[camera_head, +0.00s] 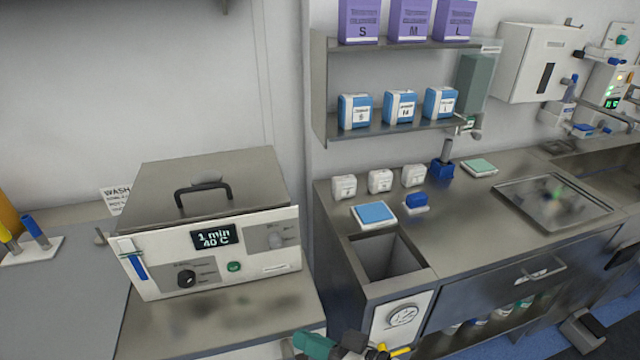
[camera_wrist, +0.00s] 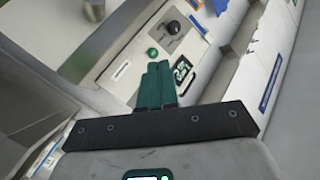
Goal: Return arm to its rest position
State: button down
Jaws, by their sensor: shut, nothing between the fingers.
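My gripper (camera_wrist: 157,66) shows in the wrist view with its two green fingers side by side, shut and empty. Beyond the fingertips is the front panel of a metal machine. In the head view, a teal and dark part of my arm (camera_head: 316,345) shows at the bottom edge, in front of the counter. Most of the arm is out of the picture there. Nothing is held.
The lidded machine (camera_head: 212,185) stands on the left counter, its display reading 1 min 40 C. An open bin recess (camera_head: 388,258) is in the right counter. White boxes (camera_head: 380,181) and a blue pad (camera_head: 374,213) sit near it. Shelves with boxes are above.

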jog(key=s+d+f+m+g+h, duration=0.1)
jog(key=s+d+f+g+h, duration=0.1)
jog(key=s+d+f+h, duration=0.35)
jog(key=s+d+f+m+g+h, duration=0.1)
jog(key=s+d+f+h, duration=0.15)
jog(key=s+d, duration=0.5)
jog(key=s+d+f+m+g+h, duration=0.1)
jog(key=s+d+f+g+h, duration=0.25)
jog(key=d, duration=0.55)
jog(key=s+d+m+h, duration=0.2)
jog(key=s+d+h, duration=0.1)
jog(key=s+d, duration=0.4)
jog(key=shift+s+f, duration=0.25)
jog(key=shift+s, duration=0.3)
